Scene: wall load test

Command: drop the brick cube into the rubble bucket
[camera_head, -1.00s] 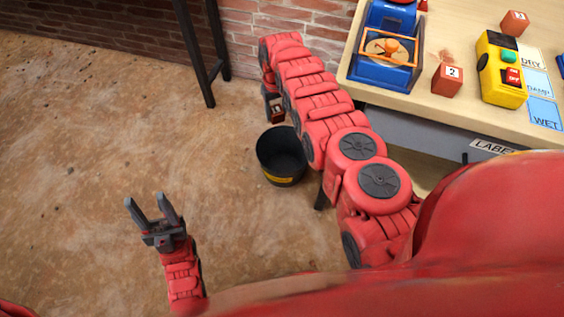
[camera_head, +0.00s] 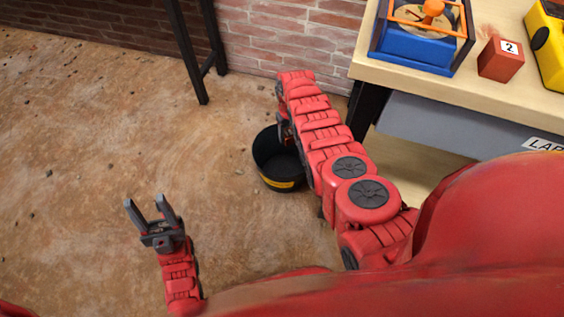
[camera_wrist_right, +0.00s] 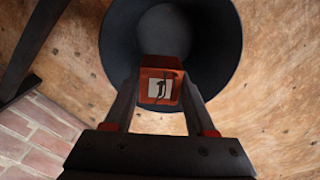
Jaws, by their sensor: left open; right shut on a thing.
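The rubble bucket (camera_head: 266,172), black with a yellow label, stands on the floor in the middle of the head view. Its dark inside (camera_wrist_right: 122,40) shows at the top of the right wrist view. My right gripper (camera_wrist_right: 160,92) is shut on the brick cube (camera_wrist_right: 161,73), a red-orange block with a white label on the face toward the camera. In the wrist view the cube overlaps the bucket's opening and near edge. In the head view my right gripper (camera_head: 286,133) is above the bucket, and my arm partly hides it. My left gripper (camera_head: 152,218) is open and empty, left of the bucket.
A wooden workbench (camera_head: 425,83) at upper right carries a blue device (camera_head: 415,52), a red block numbered 2 (camera_head: 500,60) and a yellow device (camera_head: 551,45). A dark metal stand (camera_head: 186,50) rises by the brick wall (camera_head: 280,35). The floor at left is clear.

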